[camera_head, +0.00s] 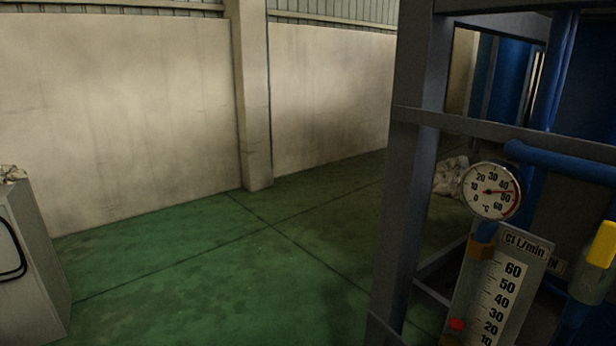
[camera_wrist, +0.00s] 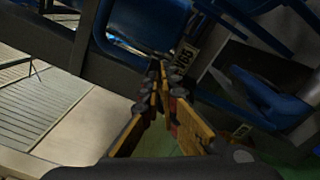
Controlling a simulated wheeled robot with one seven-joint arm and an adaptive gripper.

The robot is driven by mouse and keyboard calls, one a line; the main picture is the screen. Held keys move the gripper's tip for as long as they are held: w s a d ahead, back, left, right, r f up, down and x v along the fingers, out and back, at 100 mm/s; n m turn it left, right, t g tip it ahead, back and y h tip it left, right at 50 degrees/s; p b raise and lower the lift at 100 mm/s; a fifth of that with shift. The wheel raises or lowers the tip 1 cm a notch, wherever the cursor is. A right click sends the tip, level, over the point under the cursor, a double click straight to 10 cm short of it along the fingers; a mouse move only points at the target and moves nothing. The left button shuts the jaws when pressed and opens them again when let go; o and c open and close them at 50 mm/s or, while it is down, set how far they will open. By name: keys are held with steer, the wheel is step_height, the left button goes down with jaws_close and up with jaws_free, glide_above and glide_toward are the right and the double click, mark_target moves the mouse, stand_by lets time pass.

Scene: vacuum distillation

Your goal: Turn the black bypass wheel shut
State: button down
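The black bypass wheel cannot be made out in either view. My gripper (camera_wrist: 161,76) shows in the wrist view, its two dark and yellow-brown fingers meeting at the tips. It looks shut, with nothing visible held between the fingertips. A small white tag (camera_wrist: 187,53) with dark lettering, partly legible, is just beyond the fingertips, by blue pipework (camera_wrist: 138,22). My gripper is not visible in the head view.
In the head view, a dark steel frame (camera_head: 412,180) stands at the right with a round dial thermometer (camera_head: 491,191), a flow scale (camera_head: 500,295) and a yellow-handled part (camera_head: 602,245). A grey cabinet (camera_head: 30,270) is at left. Green floor (camera_head: 220,265) between is clear.

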steer(key=shift+s+d+f+b, duration=0.25)
steer(key=shift+d+f, duration=0.15)
steer(key=shift+f, duration=0.05)
steer(key=shift+s+d+f+b, duration=0.2)
steer(key=shift+d+f+b, duration=0.05)
steer(key=shift+d+f, duration=0.2)
steer(key=shift+s+a+f+b, duration=0.1)
steer(key=shift+s+f+b, duration=0.1)
steer(key=shift+f+b, duration=0.45)
stand_by(0.4)
